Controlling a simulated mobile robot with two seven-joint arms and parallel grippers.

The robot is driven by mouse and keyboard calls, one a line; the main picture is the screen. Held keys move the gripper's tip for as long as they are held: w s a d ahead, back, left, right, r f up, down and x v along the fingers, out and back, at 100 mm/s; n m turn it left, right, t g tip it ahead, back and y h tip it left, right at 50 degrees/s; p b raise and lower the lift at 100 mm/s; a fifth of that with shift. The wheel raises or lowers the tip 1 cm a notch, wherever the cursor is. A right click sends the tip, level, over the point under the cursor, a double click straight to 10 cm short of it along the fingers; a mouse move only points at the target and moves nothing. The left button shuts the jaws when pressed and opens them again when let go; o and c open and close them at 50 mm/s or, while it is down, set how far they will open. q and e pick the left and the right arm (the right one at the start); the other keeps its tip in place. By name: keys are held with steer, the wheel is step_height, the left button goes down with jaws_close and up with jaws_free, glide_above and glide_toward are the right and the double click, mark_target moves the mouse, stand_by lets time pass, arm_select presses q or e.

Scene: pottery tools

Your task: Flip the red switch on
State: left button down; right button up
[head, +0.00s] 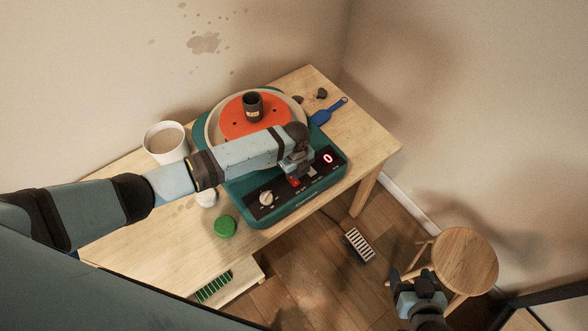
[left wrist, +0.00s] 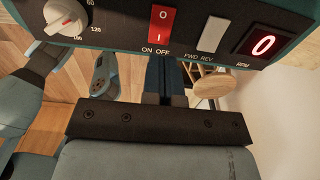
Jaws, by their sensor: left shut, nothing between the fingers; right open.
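The red switch (head: 294,182) is on the front panel of a green pottery wheel base (head: 290,211). In the left wrist view the red switch (left wrist: 162,25) stands upright in the panel, with "ON OFF" printed under it. My left gripper (head: 297,172) is over the panel at the switch and partly covers it in the head view. In the left wrist view its shut, empty fingers (left wrist: 165,72) are just below the switch; I cannot tell whether they touch it. The red display (head: 327,158) reads 0. My right gripper (head: 416,280) is open and empty, low by the stool.
A dark cup (head: 253,105) stands on the orange wheel disc (head: 232,122). A white bucket (head: 165,143), a green lid-like piece (head: 225,226) and a blue tool (head: 328,112) are on the wooden table (head: 367,137). A round stool (head: 466,261) stands on the floor at right.

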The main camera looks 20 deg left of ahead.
mark_target(297, 182)
arm_select(q)
step_height(297, 182, up, 9)
steer(key=b, duration=0.1)
steer(key=shift+r, duration=0.2)
steer(key=shift+w+d, duration=0.1)
steer(key=shift+w, duration=0.05)
